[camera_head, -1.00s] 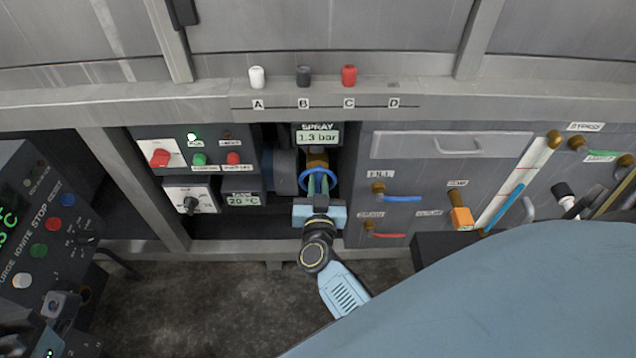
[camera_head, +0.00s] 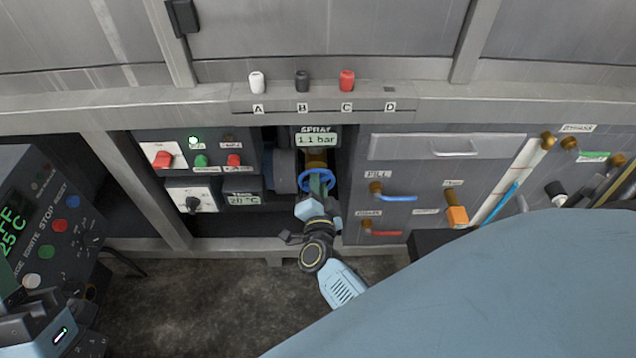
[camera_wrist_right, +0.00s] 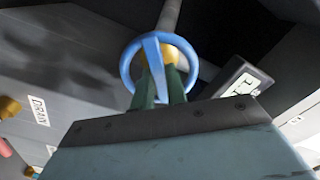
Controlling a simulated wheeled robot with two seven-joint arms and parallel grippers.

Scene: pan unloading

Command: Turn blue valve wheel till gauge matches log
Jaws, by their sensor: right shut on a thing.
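The blue valve wheel (camera_head: 317,181) sits in the bay under the spray gauge (camera_head: 316,140), which reads 1.1 bar. My right gripper (camera_head: 320,184) is shut on the wheel, its body tilted. In the right wrist view, its green fingers (camera_wrist_right: 162,90) sit at the crossbar of the blue wheel (camera_wrist_right: 126,70), inside the ring. A part that looks like my left gripper (camera_head: 40,325) shows at the lower left edge, cut off by the frame, with its jaws unclear. I see no log in these views.
White (camera_head: 257,82), dark (camera_head: 302,81) and red (camera_head: 347,81) knobs stand on the ledge above labels A to C. A switch panel (camera_head: 200,152) is left of the bay. A fill valve (camera_head: 397,198) and an orange handle (camera_head: 457,215) are right. A control console (camera_head: 45,230) stands far left.

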